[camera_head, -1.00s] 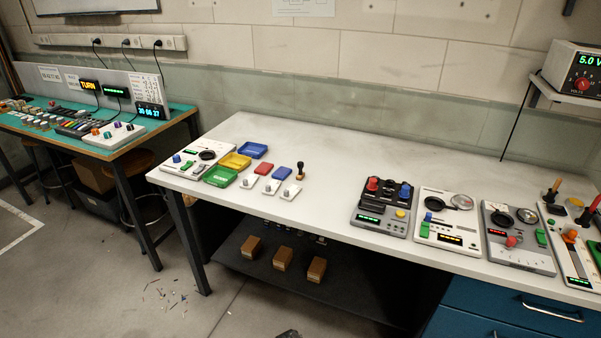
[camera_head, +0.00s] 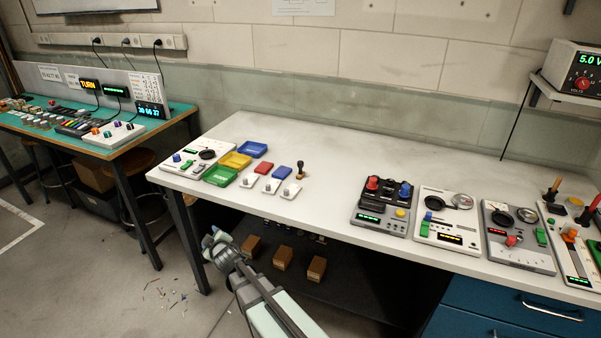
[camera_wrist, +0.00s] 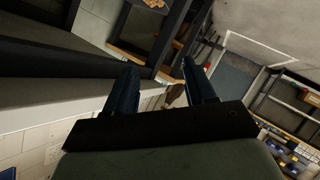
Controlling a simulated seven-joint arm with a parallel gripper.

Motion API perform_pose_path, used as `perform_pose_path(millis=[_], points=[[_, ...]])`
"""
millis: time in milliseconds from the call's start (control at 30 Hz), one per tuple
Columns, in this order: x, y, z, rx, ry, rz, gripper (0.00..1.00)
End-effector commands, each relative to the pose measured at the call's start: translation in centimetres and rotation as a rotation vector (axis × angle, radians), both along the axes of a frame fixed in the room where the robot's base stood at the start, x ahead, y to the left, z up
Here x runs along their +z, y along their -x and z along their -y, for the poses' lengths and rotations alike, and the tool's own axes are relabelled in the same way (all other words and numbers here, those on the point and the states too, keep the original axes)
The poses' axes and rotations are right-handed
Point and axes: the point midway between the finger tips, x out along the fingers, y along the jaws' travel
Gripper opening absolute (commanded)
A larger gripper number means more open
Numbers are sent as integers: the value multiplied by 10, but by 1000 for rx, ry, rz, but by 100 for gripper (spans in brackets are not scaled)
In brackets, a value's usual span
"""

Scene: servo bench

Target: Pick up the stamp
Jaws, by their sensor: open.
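The stamp (camera_head: 301,170), with a dark knob handle and a brownish base, stands upright on the white bench top, right of the small coloured blocks. My gripper (camera_head: 207,240) is in front of the bench and below its front edge, left of and lower than the stamp, touching nothing. In the wrist view my gripper (camera_wrist: 168,84) shows two dark fingers spread apart with nothing held between them. I cannot make out the stamp in the wrist view.
Yellow (camera_head: 234,160), blue (camera_head: 252,150) and green (camera_head: 220,176) trays lie left of the stamp. A switch panel (camera_head: 194,156) sits at the left end. Several control panels (camera_head: 450,217) stand at right. The middle bench top (camera_head: 335,165) is clear. Boxes (camera_head: 283,258) sit on the shelf below.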

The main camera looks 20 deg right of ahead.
Motion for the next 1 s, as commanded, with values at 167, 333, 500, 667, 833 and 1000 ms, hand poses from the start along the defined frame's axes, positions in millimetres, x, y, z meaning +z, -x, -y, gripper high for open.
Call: perform_pose_path(millis=[167,333,500,667,833,1000], points=[[82,-29,-30,94,44,216,55],[143,-43,-40,157,130,386,55],[199,-53,-18,199,349,555,55],[219,-58,30,207,632,632,55],[228,-59,96,207,985,656,55],[233,-54,169,220,1370,632,55]])
